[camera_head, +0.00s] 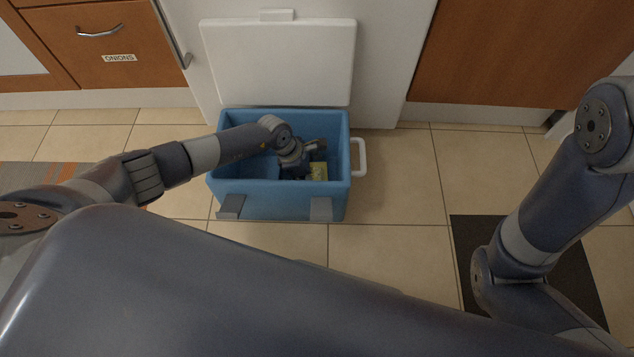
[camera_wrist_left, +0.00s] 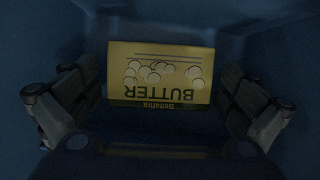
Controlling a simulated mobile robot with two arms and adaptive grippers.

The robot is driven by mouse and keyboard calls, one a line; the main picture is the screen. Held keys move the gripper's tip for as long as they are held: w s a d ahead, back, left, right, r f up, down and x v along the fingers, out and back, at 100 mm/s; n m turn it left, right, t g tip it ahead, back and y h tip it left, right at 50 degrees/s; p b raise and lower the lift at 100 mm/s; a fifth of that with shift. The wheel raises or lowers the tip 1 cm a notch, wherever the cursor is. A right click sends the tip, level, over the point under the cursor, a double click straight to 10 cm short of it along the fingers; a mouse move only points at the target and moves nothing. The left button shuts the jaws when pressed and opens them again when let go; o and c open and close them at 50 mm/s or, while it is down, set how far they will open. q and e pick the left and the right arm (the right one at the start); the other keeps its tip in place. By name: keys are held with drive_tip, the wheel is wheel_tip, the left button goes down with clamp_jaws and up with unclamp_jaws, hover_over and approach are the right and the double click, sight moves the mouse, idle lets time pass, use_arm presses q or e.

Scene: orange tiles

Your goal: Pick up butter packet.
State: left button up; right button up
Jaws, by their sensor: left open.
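The butter packet (camera_wrist_left: 160,80) is yellow with dark "BUTTER" lettering, upside down in the left wrist view. It lies inside the blue cooler box (camera_head: 230,197); in the head view only a small yellow part of the packet (camera_head: 318,171) shows beside the gripper. My left gripper (camera_head: 312,162) is down inside the box. In the left wrist view its open fingers (camera_wrist_left: 165,105) stand at either side of the packet, with gaps between. My right arm shows at the right of the head view, but its gripper is out of sight.
The white lid (camera_head: 280,62) stands open behind the box, against a white cabinet front. A white handle (camera_head: 359,158) sticks out at the box's right side. The box walls surround my left gripper. Tiled floor (camera_head: 400,190) is free to the right. A dark mat (camera_head: 480,235) lies further right.

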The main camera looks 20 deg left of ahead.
use_arm(q)
drive_tip(key=c, duration=1.2)
drive_tip(key=shift+o, duration=0.2)
drive_tip(key=shift+r, duration=0.1)
